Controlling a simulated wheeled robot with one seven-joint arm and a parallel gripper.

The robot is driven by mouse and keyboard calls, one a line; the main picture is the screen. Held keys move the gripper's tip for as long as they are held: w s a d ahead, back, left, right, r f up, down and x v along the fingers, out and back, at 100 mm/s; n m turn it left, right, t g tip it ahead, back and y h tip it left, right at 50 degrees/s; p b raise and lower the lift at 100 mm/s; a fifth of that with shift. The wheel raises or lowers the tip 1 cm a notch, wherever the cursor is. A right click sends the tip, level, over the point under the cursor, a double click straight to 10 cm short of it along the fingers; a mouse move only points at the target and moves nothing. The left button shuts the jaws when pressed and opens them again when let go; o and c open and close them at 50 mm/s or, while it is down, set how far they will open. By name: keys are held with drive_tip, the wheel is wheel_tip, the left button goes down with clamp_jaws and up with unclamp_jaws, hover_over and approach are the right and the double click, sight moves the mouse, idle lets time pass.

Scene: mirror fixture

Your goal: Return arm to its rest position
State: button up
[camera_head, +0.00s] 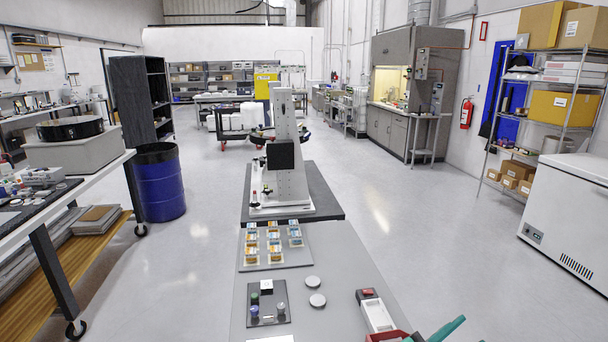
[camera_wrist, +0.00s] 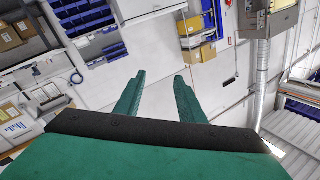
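My gripper (camera_wrist: 159,76) shows in the wrist view with its two green fingers apart and nothing between them. The wrist view is tilted and looks across the room at walls and shelving, not at the bench. In the head view a green part that looks like my gripper (camera_head: 447,329) shows at the bottom edge, right of the grey bench (camera_head: 345,262); most of it is cut off. The white mirror fixture (camera_head: 285,170) stands upright at the far end of the bench with a black square plate (camera_head: 280,155) on its front. The gripper is well apart from it.
On the bench are a tray of orange-and-blue pieces (camera_head: 273,243), a plate with small knobs (camera_head: 266,303), two round discs (camera_head: 317,300) and a white device with a red top (camera_head: 375,310). A blue barrel (camera_head: 160,182) stands left.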

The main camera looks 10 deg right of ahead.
drive_tip(key=s+a+f+n+t+y, duration=0.3)
drive_tip(key=a+f+n+t+y, duration=0.25)
drive_tip(key=a+f+n, duration=0.4)
drive_tip(key=s+a+f+n+t+y, duration=0.35)
drive_tip(key=a+f+n+y, duration=0.35)
drive_tip(key=a, duration=0.4)
drive_tip(key=s+a+f+n+y, duration=0.1)
drive_tip(key=s+a+f+y, duration=0.1)
drive_tip(key=s+a, duration=0.6)
drive_tip(key=s+a+f+g+y, duration=0.1)
drive_tip(key=s+a+f, duration=0.4)
drive_tip(key=s, duration=0.9)
drive_tip(key=shift+s+a+n+y, duration=0.4)
drive_tip(key=shift+a+y, duration=0.15)
drive_tip(key=shift+a, duration=1.25)
